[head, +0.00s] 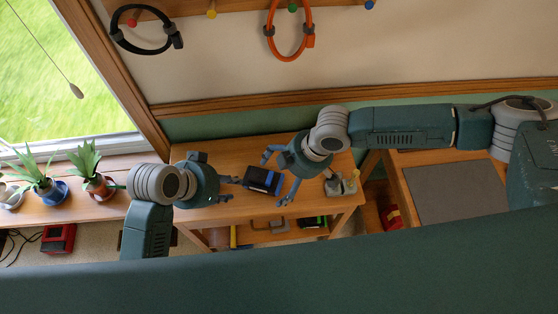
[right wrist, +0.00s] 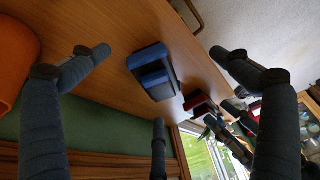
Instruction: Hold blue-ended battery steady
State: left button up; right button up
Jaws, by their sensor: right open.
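The blue-ended battery (head: 262,180) is a dark block with blue ends on the wooden table (head: 185,156). In the right wrist view the battery (right wrist: 152,72) lies on the tabletop between my spread fingers. My right gripper (head: 275,179) is open, its blue fingers on either side of the battery at its right. In its own view the right gripper (right wrist: 162,60) shows gaps to the battery. My left gripper (head: 229,189) is left of the battery, with its dark fingers parted and nothing visible between them. Whether it touches the battery is unclear.
A grey and beige object (head: 342,184) stands at the table's right end. A lower shelf (head: 290,236) holds several items. Potted plants (head: 97,183) line the windowsill at left. Cable loops (head: 288,40) hang on wall pegs. A grey mat (head: 455,190) lies on the right-hand surface.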

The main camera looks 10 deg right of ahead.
aim_at(269, 172)
jog(key=w, duration=0.1)
jog(key=w+r+m, duration=0.1)
jog(key=w+r, duration=0.1)
jog(key=shift+a+r+t, duration=0.15)
jog(key=shift+a+t, duration=0.15)
jog(key=shift+a, duration=0.05)
jog(key=shift+w+a+m, duration=0.1)
jog(key=shift+w+m, duration=0.1)
jog(key=shift+m, duration=0.2)
jog(key=x, duration=1)
jog(key=shift+w+a, duration=0.1)
jog(key=shift+a, duration=0.05)
jog(key=shift+c, duration=0.3)
pick_arm(q)
jog(key=shift+c, duration=0.3)
pick_arm(e)
jog(key=c, duration=1.6)
pick_arm(q)
grip_shut()
pick_arm(e)
jog(key=shift+c, duration=0.2)
